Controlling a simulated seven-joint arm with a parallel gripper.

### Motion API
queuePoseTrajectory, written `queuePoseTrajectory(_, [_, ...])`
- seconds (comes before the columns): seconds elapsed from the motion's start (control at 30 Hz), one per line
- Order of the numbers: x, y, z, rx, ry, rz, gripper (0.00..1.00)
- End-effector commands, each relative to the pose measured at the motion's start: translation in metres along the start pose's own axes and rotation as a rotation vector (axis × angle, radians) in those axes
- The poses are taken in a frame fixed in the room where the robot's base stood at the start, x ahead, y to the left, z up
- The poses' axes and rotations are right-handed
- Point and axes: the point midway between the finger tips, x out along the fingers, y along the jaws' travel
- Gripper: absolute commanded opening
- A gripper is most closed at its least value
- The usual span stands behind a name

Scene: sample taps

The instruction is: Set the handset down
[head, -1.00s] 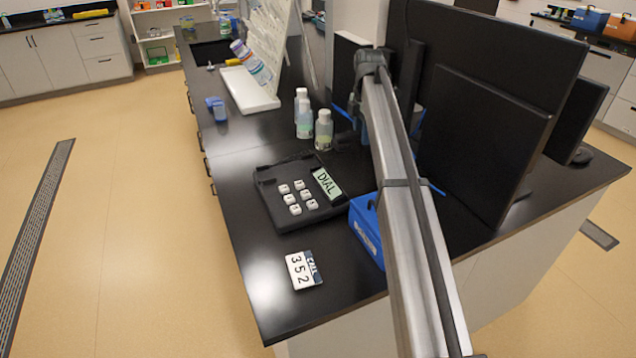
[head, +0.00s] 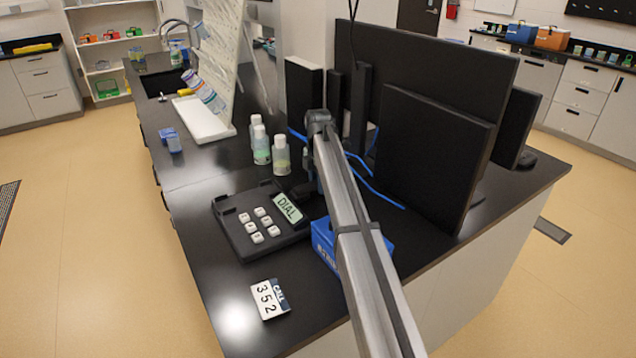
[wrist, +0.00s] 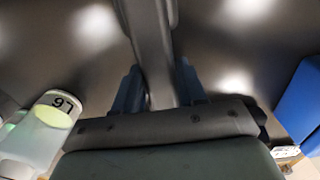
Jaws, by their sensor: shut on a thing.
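The phone base (head: 240,235) is a dark slab with white number keys and a lit screen reading DIAL, lying on the black bench. The handset (wrist: 150,40) is a dark grey bar running up the middle of the wrist view. My gripper (wrist: 158,78) is shut on it, with one blue-grey finger on each side. In the head view my arm hides most of the gripper, and a dark piece shows beside the screen, too small to identify. I cannot tell whether the handset touches the bench or the base.
Several capped bottles (head: 281,156) stand just behind the base; one bottle (wrist: 45,130) is close at left in the wrist view. A blue box (head: 323,240) is right of the base. A card reading 352 (head: 268,299) lies in front. Monitors (head: 425,150) stand at right.

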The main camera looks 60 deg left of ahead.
Motion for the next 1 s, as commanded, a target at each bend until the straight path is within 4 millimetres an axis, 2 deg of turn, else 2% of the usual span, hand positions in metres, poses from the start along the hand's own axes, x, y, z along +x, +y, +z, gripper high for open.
queuePoseTrajectory(0.4, [0.0043, -0.0001, 0.0000, 0.000, 0.000, 0.000, 0.05])
queuePoseTrajectory(0.43, [0.0041, 0.0000, 0.0000, 0.000, 0.000, 0.000, 0.43])
queuePoseTrajectory(0.67, [0.0038, 0.0001, 0.0000, 0.000, 0.000, 0.000, 0.65])
queuePoseTrajectory(1.0, [-0.0005, 0.0003, 0.0001, 0.000, 0.000, 0.001, 0.66])
